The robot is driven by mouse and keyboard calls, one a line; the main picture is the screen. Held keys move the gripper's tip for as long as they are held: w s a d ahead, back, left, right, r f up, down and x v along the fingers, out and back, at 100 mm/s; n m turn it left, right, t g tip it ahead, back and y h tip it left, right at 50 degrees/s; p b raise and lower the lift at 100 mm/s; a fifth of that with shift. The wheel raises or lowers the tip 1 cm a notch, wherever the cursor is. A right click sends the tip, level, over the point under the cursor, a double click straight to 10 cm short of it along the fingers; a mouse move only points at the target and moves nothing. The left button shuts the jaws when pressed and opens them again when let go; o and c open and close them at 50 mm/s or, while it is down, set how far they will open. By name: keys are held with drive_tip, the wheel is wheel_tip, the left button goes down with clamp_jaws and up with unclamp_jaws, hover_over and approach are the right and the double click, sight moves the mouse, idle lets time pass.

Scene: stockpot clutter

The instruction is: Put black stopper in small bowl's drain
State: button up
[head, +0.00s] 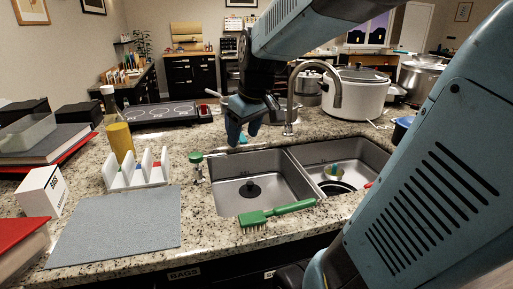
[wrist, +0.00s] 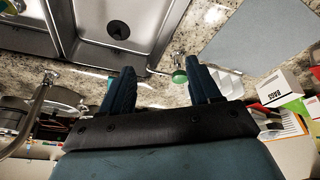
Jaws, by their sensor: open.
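The sink has a left bowl (head: 228,168) and a right bowl (head: 313,152). A dark round piece with a small upright knob, which looks like the black stopper (head: 251,190), sits on the left bowl's floor; I cannot tell whether it is seated in a drain. A dark round shape (wrist: 118,30) shows in that bowl in the wrist view. The right bowl holds a small metal cup (head: 333,174) beside a black round item (head: 335,188); its drain is not clear. My gripper (head: 243,137) is open and empty above the counter behind the left bowl; its fingers also show in the wrist view (wrist: 161,75).
A green-topped fitting (head: 196,158) stands at the left bowl's rim. A green brush (head: 275,213) lies along the front edge. The faucet (head: 291,100) rises behind the sink. A white rack (head: 138,172) and grey mat (head: 120,225) are left; a white pot (head: 355,95) is back right.

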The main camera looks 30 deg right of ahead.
drive_tip(key=s+a+r+m+t, duration=0.1)
drive_tip(key=s+m, duration=0.3)
drive_tip(key=s, duration=0.7)
drive_tip(key=shift+s+a+r+t+h, duration=0.15)
drive_tip(key=shift+s+a+t+h, duration=0.15)
drive_tip(key=shift+a, duration=0.25)
